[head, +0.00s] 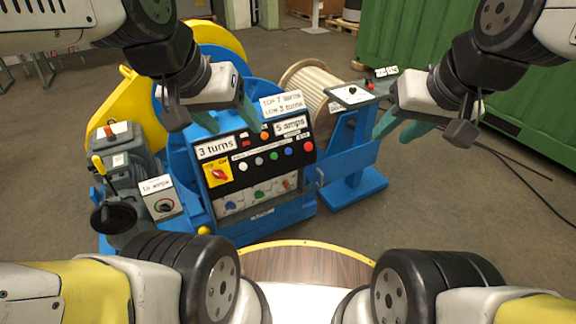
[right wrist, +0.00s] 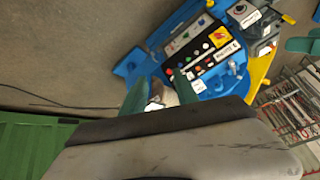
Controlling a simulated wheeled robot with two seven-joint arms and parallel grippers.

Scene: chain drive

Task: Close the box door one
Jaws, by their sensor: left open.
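No part is plainly marked as box door one, so I cannot tell which it is. A grey box (head: 161,206) with a dark knob and a label sits at the left of the blue machine. A second grey box (head: 350,94) with a red button tops the blue stand at the right. The black control panel (head: 257,160), with "3 turns" and "5 amps" labels, is between them. My left gripper (head: 228,118) is open, in front of the panel's upper edge. My right gripper (head: 399,130) is open and empty, right of the blue stand; its fingers show in the right wrist view (right wrist: 162,92).
A wooden spool (head: 313,90) stands behind the panel. A green container (head: 440,60) fills the back right. A dark cable (head: 510,165) lies on the floor at the right. A round wooden top with a yellow rim (head: 310,262) is near my base. The right floor is mostly clear.

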